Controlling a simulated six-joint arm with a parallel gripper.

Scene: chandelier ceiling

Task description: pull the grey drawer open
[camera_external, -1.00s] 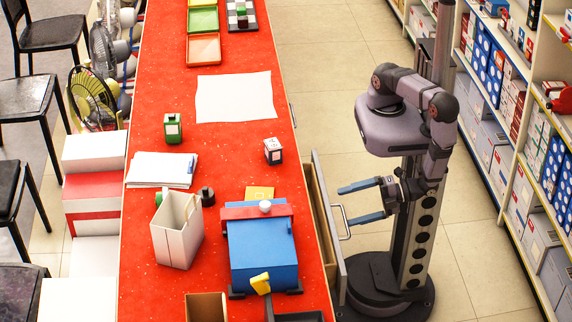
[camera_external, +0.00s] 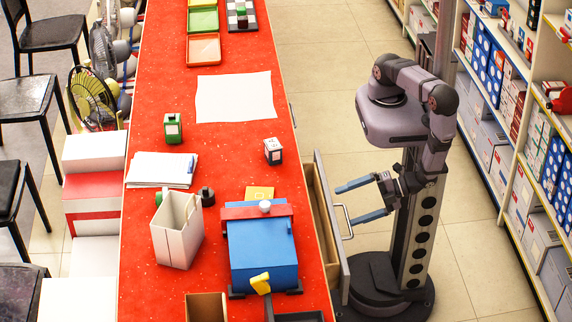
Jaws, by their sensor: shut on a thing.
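The grey drawer (camera_external: 327,205) is at the right side of the red counter and stands partly open. A strip of its tan inside (camera_external: 320,218) shows behind the grey front. A pale bar handle (camera_external: 347,222) sticks out from the front to the right. My gripper (camera_external: 344,205), with two blue fingers, reaches in from the right at the handle. The fingers stand well apart in the picture, the lower one at the handle bar. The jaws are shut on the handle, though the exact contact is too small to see.
The red counter (camera_external: 235,145) holds a blue box (camera_external: 262,255), a white bin (camera_external: 178,232), a dice-like cube (camera_external: 273,151) and a green canister (camera_external: 173,128). Clear tiled floor (camera_external: 335,75) lies right of the counter, with stocked shelves (camera_external: 520,150) beyond.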

